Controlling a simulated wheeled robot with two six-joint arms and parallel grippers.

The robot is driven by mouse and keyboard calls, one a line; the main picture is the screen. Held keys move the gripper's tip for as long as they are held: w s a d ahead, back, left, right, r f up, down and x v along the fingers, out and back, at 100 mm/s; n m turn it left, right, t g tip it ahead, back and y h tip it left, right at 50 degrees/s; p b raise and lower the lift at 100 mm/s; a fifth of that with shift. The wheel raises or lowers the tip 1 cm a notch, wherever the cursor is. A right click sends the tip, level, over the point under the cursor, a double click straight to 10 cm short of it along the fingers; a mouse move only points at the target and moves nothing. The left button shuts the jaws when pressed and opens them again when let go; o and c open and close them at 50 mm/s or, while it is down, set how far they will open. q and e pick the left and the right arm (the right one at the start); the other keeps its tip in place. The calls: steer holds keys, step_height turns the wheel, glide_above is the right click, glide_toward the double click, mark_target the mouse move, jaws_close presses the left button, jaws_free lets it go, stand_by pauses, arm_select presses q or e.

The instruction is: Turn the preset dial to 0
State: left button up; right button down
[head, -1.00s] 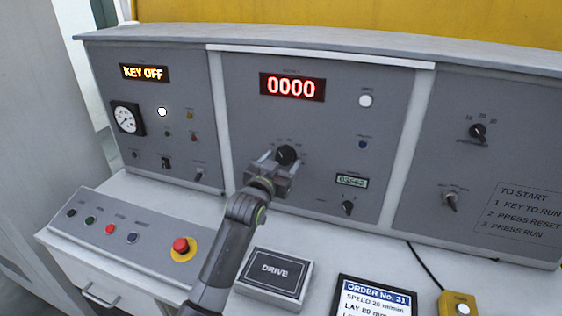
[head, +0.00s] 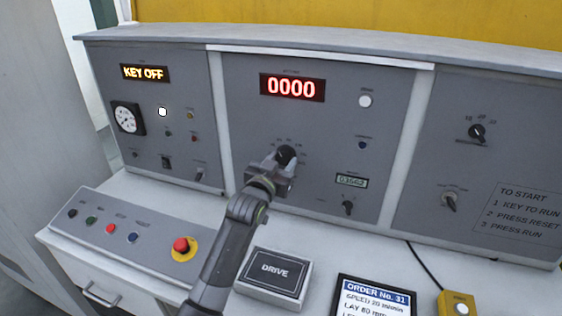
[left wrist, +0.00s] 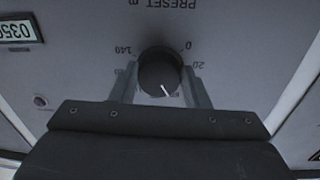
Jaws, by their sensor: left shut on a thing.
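The preset dial (head: 286,155) is a round black knob on the middle grey panel, under the red 0000 display (head: 291,87). In the left wrist view the dial (left wrist: 159,73) appears upside down, with a white pointer line slanting down and right. The 0 mark (left wrist: 188,46) is at its upper right there, with 20 below it and 140 at upper left. The pointer is away from the 0. My left gripper (head: 277,168) is shut on the dial, with one finger on each side of it. The lower scale marks are partly hidden by the gripper. My right gripper is not in view.
A small black selector (head: 348,208) and a counter window (head: 351,180) lie right of my gripper. The DRIVE box (head: 274,277), a red emergency button (head: 181,246) and an order screen (head: 376,297) are on the desk below. The left display (head: 145,73) reads KEY OFF.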

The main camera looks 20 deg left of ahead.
arm_select(q)
steer(key=n+p, duration=0.2)
steer(key=n, duration=0.1)
steer(key=shift+r, duration=0.15)
steer(key=n+p, duration=0.2)
steer(key=shift+d+n, duration=0.15)
steer(key=shift+n, duration=0.15)
steer(key=n+p, duration=0.1)
steer(key=n, duration=0.1)
steer(key=shift+n, duration=0.4)
steer(key=shift+n+p, duration=0.3)
steer(key=shift+n, duration=0.7)
steer(key=shift+d+n+t+y, duration=0.1)
steer(key=shift+n+t+y, duration=0.2)
steer(key=shift+n, duration=0.6)
steer(key=n, duration=0.2)
steer(key=shift+n+b, duration=0.35)
steer(key=shift+n, duration=0.05)
steer(key=n+b, duration=0.1)
steer(key=n, duration=0.3)
steer(key=shift+b, duration=0.4)
steer(key=shift+d+n+y+b, duration=0.1)
steer(key=shift+n+y+b, duration=0.25)
steer(key=shift+n, duration=1.05)
